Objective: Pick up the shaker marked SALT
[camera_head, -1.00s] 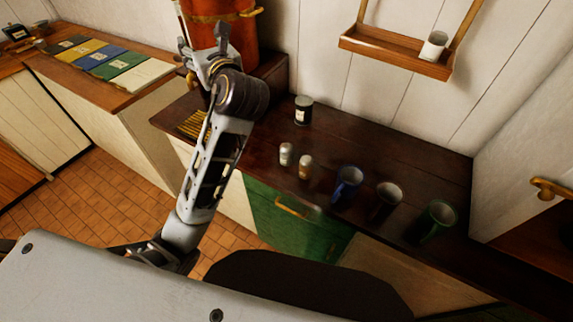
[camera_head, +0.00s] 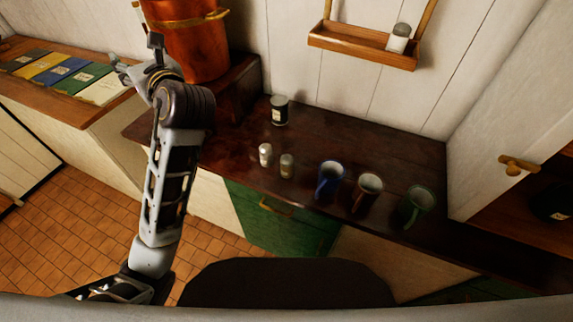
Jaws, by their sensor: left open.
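Two small shakers stand on the dark wooden counter (camera_head: 345,142): a pale one with a light top (camera_head: 265,154) and a browner one (camera_head: 287,165) just right of it. Their markings are too small to read. Another white shaker-like container with a grey top (camera_head: 398,40) stands on the wall shelf (camera_head: 350,42). I cannot tell which is marked SALT. My left gripper (camera_head: 134,54) is open and empty, at the upper left beside the copper pot, well away from all three. My right gripper is not in view.
The copper pot (camera_head: 190,45) is at the back left. Books (camera_head: 60,74) lie on the left counter.

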